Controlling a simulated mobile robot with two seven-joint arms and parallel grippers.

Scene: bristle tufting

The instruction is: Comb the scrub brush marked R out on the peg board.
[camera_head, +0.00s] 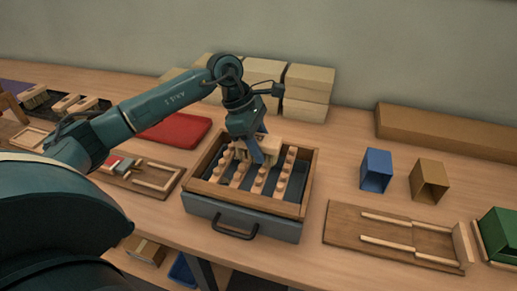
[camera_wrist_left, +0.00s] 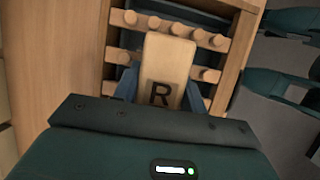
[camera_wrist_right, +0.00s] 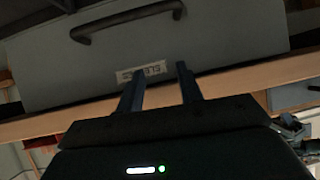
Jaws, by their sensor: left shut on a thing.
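The scrub brush marked R (camera_wrist_left: 165,76) is a pale wooden block with a black R on its top. My left gripper (camera_head: 262,153) is shut on it and holds it over the back part of the peg board (camera_head: 260,181). The brush (camera_head: 243,152) hides some pegs, and its bristles are hidden, so I cannot tell whether they touch the pegs. The peg board has slats with rows of round pegs inside a wooden frame. My right gripper (camera_wrist_right: 160,76) shows only in its wrist view, open and empty, below a grey drawer front.
The peg board sits on a grey drawer box with a dark handle (camera_head: 235,231). A blue bin (camera_head: 376,170) and a brown bin (camera_head: 429,181) stand to the right, behind a railed wooden board (camera_head: 345,228). A red tray (camera_head: 175,131) lies left. Pale blocks (camera_head: 306,92) are stacked behind.

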